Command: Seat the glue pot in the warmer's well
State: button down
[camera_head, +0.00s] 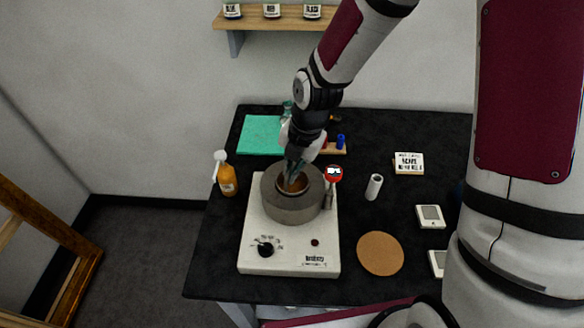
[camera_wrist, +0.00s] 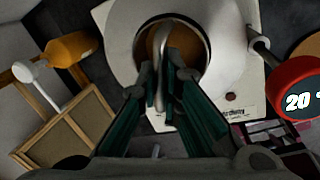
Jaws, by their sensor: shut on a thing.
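The warmer (camera_head: 285,245) is a white box with a black knob and a thick grey round collar (camera_head: 292,210) on top; the collar also shows in the wrist view (camera_wrist: 123,38). The glue pot (camera_head: 299,187), with a copper-brown inside, shows within the collar's round opening, and its brown inside also shows in the wrist view (camera_wrist: 192,45). My gripper (camera_head: 292,179) points down over the opening. In the wrist view its fingers (camera_wrist: 164,88) are closed on a thin grey upright part of the pot. The pot's base and the well's floor are hidden, so its depth is unclear.
A red round dial (camera_head: 333,173) stands close at the collar's right. An orange bottle with a white top (camera_head: 228,180) stands at the left. A white roll (camera_head: 374,186), cork disc (camera_head: 380,253) and green mat (camera_head: 259,134) lie around. The black tabletop right of the warmer has free patches.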

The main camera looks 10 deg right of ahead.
jog(key=c, duration=1.8)
grip_release()
jog(key=shift+o, duration=0.2)
jog(key=v, duration=1.2)
jog(key=s+d+r+m+t, duration=0.1)
jog(key=s+d+r+m, duration=0.2)
jog(key=m, duration=0.6)
jog(key=s+d+r+m+t+h, duration=0.1)
jog(key=s+d+r+m, duration=0.2)
jog(key=s+r+m, duration=0.4)
jog(key=s+d+r+m+t+h, duration=0.1)
jog(key=s+d+r+m, duration=0.3)
jog(key=m, duration=0.9)
jog(key=s+r+t, duration=0.1)
jog(key=s+r, duration=0.1)
jog(key=s, duration=0.2)
jog(key=shift+s+p, duration=0.2)
jog(key=shift+p, duration=0.2)
